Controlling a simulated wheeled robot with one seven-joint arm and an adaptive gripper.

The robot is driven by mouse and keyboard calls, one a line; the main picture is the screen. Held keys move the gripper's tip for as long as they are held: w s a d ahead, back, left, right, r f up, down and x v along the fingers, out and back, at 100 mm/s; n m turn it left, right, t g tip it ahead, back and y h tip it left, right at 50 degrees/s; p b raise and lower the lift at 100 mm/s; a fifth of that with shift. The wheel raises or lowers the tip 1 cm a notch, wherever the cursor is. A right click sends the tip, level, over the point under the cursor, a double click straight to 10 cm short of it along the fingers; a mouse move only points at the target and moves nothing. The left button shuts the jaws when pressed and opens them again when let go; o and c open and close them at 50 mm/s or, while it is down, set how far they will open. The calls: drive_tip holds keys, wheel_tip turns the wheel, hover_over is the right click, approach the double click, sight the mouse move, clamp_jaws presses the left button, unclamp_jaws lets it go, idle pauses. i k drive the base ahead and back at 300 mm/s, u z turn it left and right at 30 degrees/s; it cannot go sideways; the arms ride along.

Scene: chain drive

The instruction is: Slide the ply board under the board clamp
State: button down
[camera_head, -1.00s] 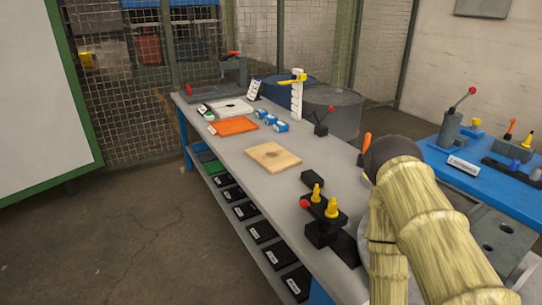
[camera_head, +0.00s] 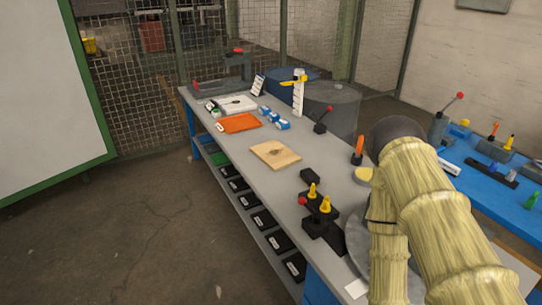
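The ply board (camera_head: 276,154) is a light wooden square with a dark mark in its middle. It lies flat on the grey workbench (camera_head: 236,162), with clear bench around it. I cannot tell for sure which fixture is the board clamp. A black fixture with a red knob and two yellow tips (camera_head: 319,212) stands at the near end of the bench. A dark lever clamp with a red knob (camera_head: 321,121) stands at the back edge, behind the board. My arm, in a tan cover, fills the right side. My gripper does not show.
An orange board (camera_head: 238,123), a white board (camera_head: 236,104) and small blue boxes (camera_head: 282,124) lie farther along the bench. A white post with a yellow arm (camera_head: 298,95) stands behind them. A blue table (camera_head: 480,172) with tools is at the right.

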sight(276, 155)
drive_tip(key=u, duration=0.7)
drive_tip(key=i, duration=1.35)
drive_tip(key=z, duration=0.35)
